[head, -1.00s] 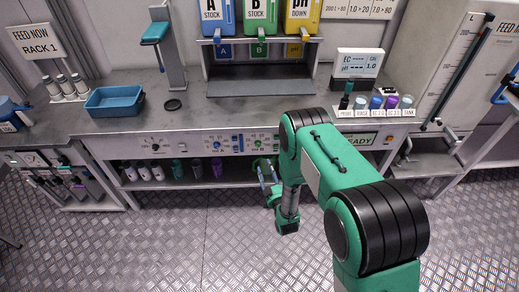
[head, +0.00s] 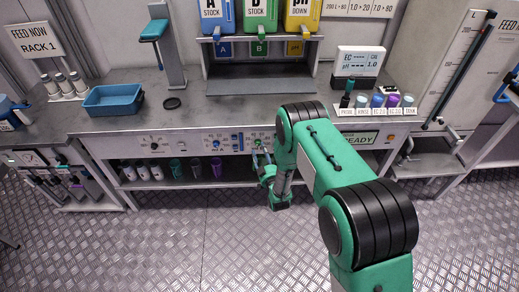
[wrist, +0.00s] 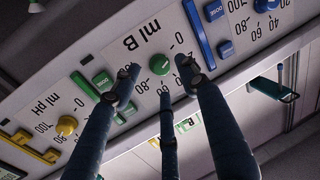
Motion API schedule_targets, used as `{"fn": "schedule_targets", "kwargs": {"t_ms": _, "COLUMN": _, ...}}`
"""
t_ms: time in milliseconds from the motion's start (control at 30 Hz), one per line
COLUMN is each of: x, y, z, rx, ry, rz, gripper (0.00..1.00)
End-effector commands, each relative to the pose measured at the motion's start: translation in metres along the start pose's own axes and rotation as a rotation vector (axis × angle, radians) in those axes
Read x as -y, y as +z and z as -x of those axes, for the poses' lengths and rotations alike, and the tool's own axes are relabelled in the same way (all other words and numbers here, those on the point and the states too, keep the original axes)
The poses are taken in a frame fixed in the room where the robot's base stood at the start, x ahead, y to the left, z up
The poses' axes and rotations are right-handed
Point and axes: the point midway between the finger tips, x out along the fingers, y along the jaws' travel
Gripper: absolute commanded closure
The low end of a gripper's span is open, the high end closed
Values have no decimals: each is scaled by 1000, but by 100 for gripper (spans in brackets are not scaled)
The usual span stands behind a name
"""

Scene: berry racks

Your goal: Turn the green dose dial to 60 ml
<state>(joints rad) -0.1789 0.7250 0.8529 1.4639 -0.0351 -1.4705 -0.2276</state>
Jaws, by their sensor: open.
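The green dose dial (wrist: 159,64) is a round knob on the white "ml B" panel, which appears upside down in the wrist view. Printed numbers ring it, and a 0 shows just above it; its exact setting is too small to read. My gripper (wrist: 160,80) is open, with its dark blue fingers pointing at the panel and spread on both sides of the dial. Whether they touch it I cannot tell. In the head view, my gripper (head: 262,163) is just in front of the panel and partly covers the area below the dial (head: 257,143).
In the wrist view, a yellow dial (wrist: 66,125) is on the left, a blue dial (wrist: 225,48) on the right, and green buttons (wrist: 103,80) beside the green dial. Bottles (head: 196,167) stand on the shelf below. The floor in front is clear.

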Motion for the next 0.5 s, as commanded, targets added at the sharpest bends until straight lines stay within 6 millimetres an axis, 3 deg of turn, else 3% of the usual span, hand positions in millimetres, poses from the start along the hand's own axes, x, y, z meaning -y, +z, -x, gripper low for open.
{"fn": "schedule_targets", "kwargs": {"t_ms": 200, "x": 0, "y": 0, "z": -25, "rx": -1, "ry": 0, "rz": 0, "gripper": 56}}
{"fn": "schedule_targets", "kwargs": {"t_ms": 500, "x": 0, "y": 0, "z": -34, "rx": 0, "ry": 0, "rz": 0, "gripper": 56}}
